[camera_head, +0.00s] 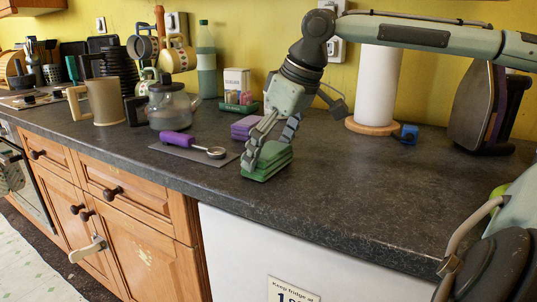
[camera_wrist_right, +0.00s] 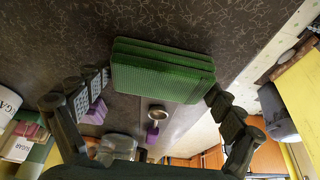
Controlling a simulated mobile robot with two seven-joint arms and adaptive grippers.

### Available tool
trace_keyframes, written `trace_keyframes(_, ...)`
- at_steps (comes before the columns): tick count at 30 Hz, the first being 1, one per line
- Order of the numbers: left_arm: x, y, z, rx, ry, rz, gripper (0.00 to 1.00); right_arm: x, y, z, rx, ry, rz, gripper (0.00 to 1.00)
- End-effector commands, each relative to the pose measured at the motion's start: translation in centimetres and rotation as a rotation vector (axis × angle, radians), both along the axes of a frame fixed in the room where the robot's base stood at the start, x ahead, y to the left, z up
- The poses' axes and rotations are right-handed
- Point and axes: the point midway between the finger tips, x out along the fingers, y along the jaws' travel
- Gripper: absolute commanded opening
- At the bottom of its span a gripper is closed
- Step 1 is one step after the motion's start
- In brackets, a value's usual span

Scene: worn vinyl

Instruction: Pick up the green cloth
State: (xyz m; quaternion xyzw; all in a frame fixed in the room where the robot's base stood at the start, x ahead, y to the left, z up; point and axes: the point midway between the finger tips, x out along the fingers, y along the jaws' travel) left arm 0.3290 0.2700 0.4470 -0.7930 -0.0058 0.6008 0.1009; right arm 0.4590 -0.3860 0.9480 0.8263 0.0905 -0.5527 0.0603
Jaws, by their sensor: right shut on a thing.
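The green cloth (camera_head: 268,166), a folded, layered block, is near the counter's front edge in the head view. My right gripper (camera_head: 266,152) points down over it, with its fingers on either side. In the right wrist view the cloth (camera_wrist_right: 165,72) lies across the space between the fingertips of my right gripper (camera_wrist_right: 160,86), which is shut on it. Part of the cloth is hidden behind the fingers in the head view. I cannot tell whether its underside touches the counter. My left gripper is not in view.
A purple folded cloth (camera_head: 243,129) is behind the gripper. A purple-handled tool (camera_head: 178,139) lies on a grey mat (camera_head: 228,158) to the left, near a glass teapot (camera_head: 172,108). A paper towel roll (camera_head: 378,85) and small blue block (camera_head: 408,134) stand behind right.

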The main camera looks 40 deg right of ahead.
Motion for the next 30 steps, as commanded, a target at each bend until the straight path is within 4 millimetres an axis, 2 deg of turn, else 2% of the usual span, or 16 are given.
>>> trace_keyframes(3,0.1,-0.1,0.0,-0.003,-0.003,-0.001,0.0,0.1,0.0,1.2,0.0,-0.003,0.0,0.7)
trace_keyframes(8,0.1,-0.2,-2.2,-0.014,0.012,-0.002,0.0,0.1,-0.1,4.2,-0.001,-0.003,-0.002,0.7)
trace_keyframes(15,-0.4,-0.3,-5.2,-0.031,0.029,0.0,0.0,2.2,3.7,6.6,-0.008,0.005,0.0,0.7)
trace_keyframes(21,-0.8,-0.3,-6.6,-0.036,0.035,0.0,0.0,4.4,7.4,9.0,-0.005,0.002,0.0,0.7)
trace_keyframes(25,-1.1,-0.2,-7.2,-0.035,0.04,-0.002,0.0,5.3,9.0,10.0,-0.003,0.0,0.0,0.7)
trace_keyframes(30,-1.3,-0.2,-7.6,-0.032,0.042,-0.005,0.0,5.9,10.0,10.7,0.0,0.0,0.0,0.7)
